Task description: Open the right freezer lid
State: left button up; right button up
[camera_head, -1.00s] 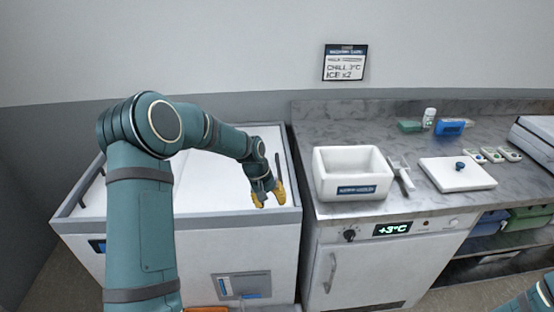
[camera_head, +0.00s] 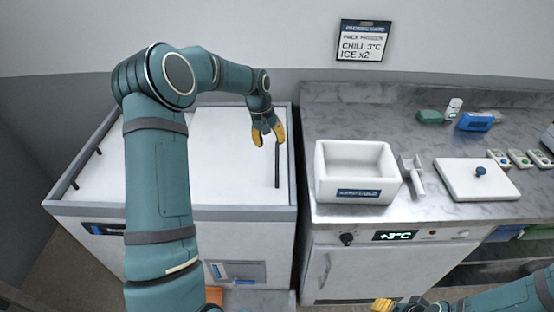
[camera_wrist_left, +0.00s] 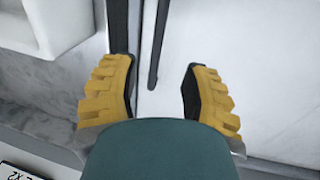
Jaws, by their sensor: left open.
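The chest freezer stands at the left of the head view with a white right lid (camera_head: 235,165), which lies closed. A dark bar handle (camera_head: 277,166) runs along the lid's right side. My left gripper (camera_head: 268,134) is open and empty over the far end of the handle. In the left wrist view the handle (camera_wrist_left: 158,45) shows between the yellow fingers of the left gripper (camera_wrist_left: 158,92), apart from both. My right gripper (camera_head: 384,304) shows only in part at the bottom edge of the head view.
The left lid (camera_head: 105,178) has its own dark handle (camera_head: 88,167). The counter right of the freezer holds a white bin (camera_head: 346,184), a scoop (camera_head: 412,176), a white board (camera_head: 470,190) and a blue item (camera_head: 475,121). A sign (camera_head: 363,40) hangs on the wall.

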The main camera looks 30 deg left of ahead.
aim_at(276, 161)
pick_arm(q)
jog(key=f, duration=0.3)
jog(key=w+d+f, duration=0.1)
jog(key=f, duration=0.5)
jog(key=shift+w+d+f, duration=0.15)
jog(key=shift+d+f, duration=0.05)
jog(key=shift+d, duration=0.15)
grip_shut()
